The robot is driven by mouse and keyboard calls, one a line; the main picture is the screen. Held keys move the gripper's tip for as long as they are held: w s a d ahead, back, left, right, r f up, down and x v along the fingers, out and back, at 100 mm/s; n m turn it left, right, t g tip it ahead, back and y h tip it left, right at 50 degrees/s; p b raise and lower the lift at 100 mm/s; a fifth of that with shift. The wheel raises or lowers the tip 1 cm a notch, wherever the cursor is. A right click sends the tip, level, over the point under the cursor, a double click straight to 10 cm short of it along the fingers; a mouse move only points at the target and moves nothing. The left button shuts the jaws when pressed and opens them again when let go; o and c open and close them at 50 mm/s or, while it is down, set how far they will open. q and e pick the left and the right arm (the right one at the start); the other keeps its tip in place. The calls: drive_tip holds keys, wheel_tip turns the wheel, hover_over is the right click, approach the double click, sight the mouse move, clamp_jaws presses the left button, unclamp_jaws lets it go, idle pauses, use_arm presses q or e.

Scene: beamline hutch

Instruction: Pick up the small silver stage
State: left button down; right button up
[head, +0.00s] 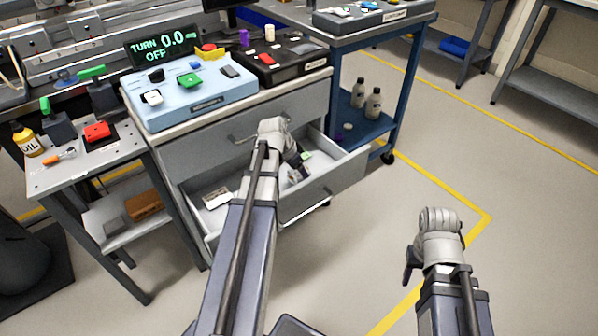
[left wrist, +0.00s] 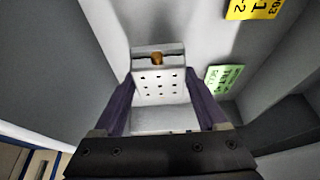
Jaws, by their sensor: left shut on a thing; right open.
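The small silver stage (left wrist: 160,84) shows in the left wrist view as a pale block with a grid of dark holes and a brass-coloured knob at its far end. My left gripper (left wrist: 160,98) is shut on it, one purple finger at each side. Drawer walls and floor surround it. In the head view my left gripper (head: 301,160) reaches down into the open drawer (head: 345,165); I cannot make out the stage there. My right gripper (head: 409,264) is open, out over the floor at the right, away from the drawer.
Yellow (left wrist: 253,8) and green (left wrist: 222,78) labels lie near the stage. A small item (head: 216,197) lies at the drawer's left. Above is a worktop with a light-blue panel (head: 190,95) and a black panel (head: 275,62). A side table (head: 70,175) stands left. Floor at right is clear.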

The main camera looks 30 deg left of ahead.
wheel_tip(320, 180, up, 24)
drive_tip(key=p, duration=2.3)
drive_tip(key=shift+r, duration=0.2)
drive_tip(key=shift+a+r+p, duration=0.1)
drive_tip(key=shift+p, duration=0.2)
